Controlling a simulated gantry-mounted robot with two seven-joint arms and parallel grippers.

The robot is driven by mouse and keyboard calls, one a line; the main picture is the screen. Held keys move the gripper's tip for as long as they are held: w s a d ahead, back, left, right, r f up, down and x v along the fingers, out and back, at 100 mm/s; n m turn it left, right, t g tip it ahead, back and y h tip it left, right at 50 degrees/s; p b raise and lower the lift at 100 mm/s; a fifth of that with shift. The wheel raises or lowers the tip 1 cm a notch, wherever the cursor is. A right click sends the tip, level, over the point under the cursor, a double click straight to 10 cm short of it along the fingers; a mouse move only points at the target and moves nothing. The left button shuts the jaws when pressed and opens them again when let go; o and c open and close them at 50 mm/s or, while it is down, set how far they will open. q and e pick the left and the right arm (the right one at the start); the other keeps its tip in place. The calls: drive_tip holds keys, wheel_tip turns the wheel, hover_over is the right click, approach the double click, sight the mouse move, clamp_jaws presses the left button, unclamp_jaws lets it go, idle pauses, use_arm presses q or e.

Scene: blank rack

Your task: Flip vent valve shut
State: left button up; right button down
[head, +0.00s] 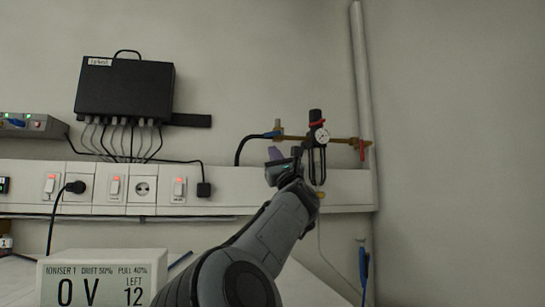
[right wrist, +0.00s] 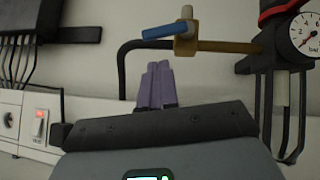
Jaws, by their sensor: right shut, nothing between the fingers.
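A small brass valve (head: 279,130) sits at the left end of a brass pipe on the wall. Its blue lever (head: 264,135) points left, roughly in line with the pipe. In the right wrist view the valve body (right wrist: 186,46) and the blue lever (right wrist: 170,31) show near the top, with a beige stub standing up. My right gripper (head: 275,153) is just below the valve in the head view. Its purple fingers (right wrist: 156,74) are shut and empty, below the lever with a visible gap in the right wrist view. My left gripper is out of view.
A regulator with a gauge (head: 321,135) hangs on the pipe (head: 343,140), right of the valve. A red handle (head: 362,152) is at the pipe's right end. A black hose (head: 240,150) leaves the valve leftward. Switches and sockets (head: 142,189) line the trunking.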

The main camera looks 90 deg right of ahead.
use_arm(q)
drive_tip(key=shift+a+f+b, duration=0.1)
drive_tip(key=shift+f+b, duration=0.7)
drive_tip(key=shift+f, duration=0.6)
use_arm(e)
drive_tip(key=v, duration=1.1)
drive_tip(key=shift+d+f, duration=0.25)
drive_tip(key=shift+d, duration=0.1)
drive_tip(key=shift+s, duration=0.1)
